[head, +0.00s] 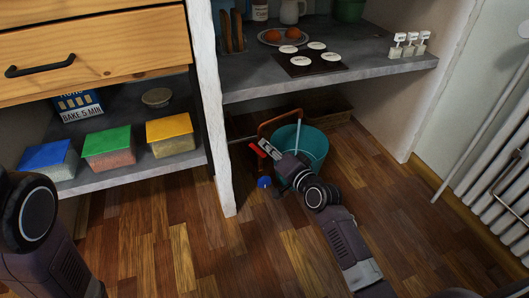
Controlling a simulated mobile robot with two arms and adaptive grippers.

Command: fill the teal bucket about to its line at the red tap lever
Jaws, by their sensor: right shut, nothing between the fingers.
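The teal bucket (315,143) stands upright on the wood floor under the grey counter. A copper pipe (277,118) arches over its rim. A thin pale streak (298,135) drops from the pipe's end into the bucket and looks like running water. The water level and the bucket's line cannot be made out. The red tap lever (257,150) is left of the bucket. My right gripper (265,146) is shut and empty, its tips close beside the red lever; contact is unclear. My right arm hides the bucket's lower front. My left arm shows at lower left, its gripper out of view.
A blue knob (264,182) sits low, left of the bucket. A white post (222,130) stands to its left. Lidded tubs (109,150) line the left shelf. A radiator (500,185) is at right. The front floor is clear.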

